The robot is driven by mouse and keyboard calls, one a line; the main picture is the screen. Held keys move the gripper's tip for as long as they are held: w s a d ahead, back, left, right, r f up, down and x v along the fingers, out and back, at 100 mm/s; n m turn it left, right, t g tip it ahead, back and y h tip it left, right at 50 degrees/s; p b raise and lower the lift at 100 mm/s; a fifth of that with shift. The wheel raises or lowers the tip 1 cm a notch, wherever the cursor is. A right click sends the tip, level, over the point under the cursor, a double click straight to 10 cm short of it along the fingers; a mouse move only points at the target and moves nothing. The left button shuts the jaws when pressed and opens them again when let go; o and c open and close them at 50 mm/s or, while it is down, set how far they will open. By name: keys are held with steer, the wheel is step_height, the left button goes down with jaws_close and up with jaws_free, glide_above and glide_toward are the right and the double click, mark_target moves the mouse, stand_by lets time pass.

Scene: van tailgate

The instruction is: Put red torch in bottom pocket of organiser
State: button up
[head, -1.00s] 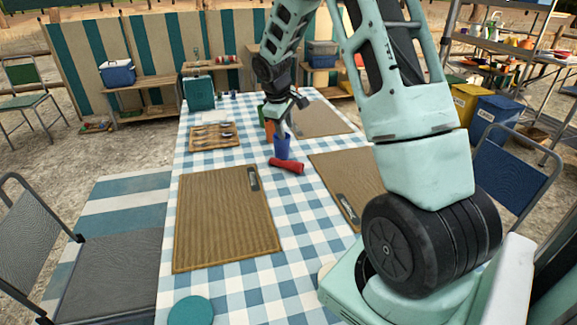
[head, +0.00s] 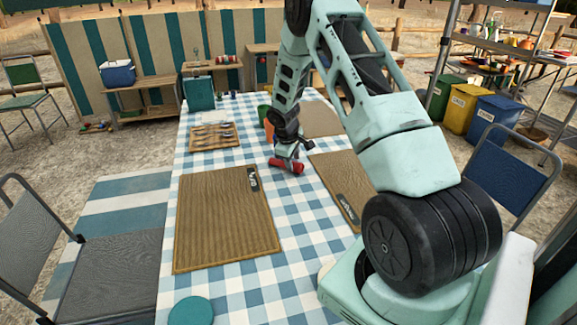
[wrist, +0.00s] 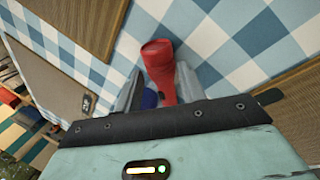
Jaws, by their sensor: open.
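The red torch (head: 297,169) lies on the blue-and-white checked tablecloth, between the two large brown mats. In the wrist view the torch (wrist: 161,68) shows between my two fingers, its wide head toward the top. My gripper (head: 286,161) is down over the torch with its jaws open, one finger on each side in the wrist view (wrist: 160,88). Whether a finger touches the torch I cannot tell. My gripper hides the torch's middle in the head view. I cannot make out an organiser in either view.
A blue cup (wrist: 149,98) shows close behind the torch. An orange cup (head: 269,131) and green cup (head: 263,113) stand just beyond my gripper. A cutlery tray (head: 214,137) is to the left. Brown mats (head: 225,215) lie on both sides.

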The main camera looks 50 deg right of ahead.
steer(key=shift+x, duration=1.15)
steer(key=c, duration=0.8)
steer(key=shift+c, duration=0.3)
steer(key=shift+r, duration=0.15)
step_height(320, 180, up, 18)
steer(key=shift+p, duration=0.3)
